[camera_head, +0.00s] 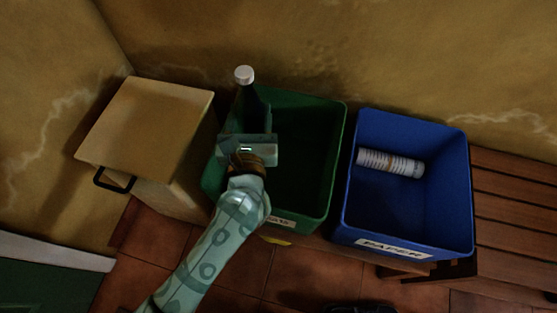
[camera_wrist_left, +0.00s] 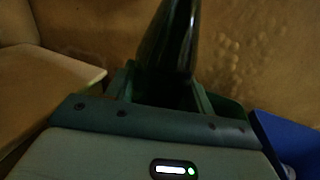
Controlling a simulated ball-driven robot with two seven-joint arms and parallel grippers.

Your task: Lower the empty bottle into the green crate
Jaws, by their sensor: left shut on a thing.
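The bottle is dark with a white cap (camera_head: 244,74) and stands upright in my left gripper (camera_head: 250,134). The wrist view shows the dark glass of the bottle (camera_wrist_left: 170,45) between the fingers of the left gripper (camera_wrist_left: 165,95). The gripper is shut on it, over the left part of the green crate (camera_head: 338,140). The gripper and arm hide the lower part of the bottle, so I cannot tell how deep it reaches. The visible floor of the crate looks empty. My right gripper is not in view.
A blue crate (camera_head: 468,190) labelled PAPER stands to the right and holds a white roll-like thing (camera_head: 390,162). A tan box (camera_head: 150,120) with a black handle stands to the left. A slatted wooden bench (camera_head: 515,210) is at the far right. The wall is close behind.

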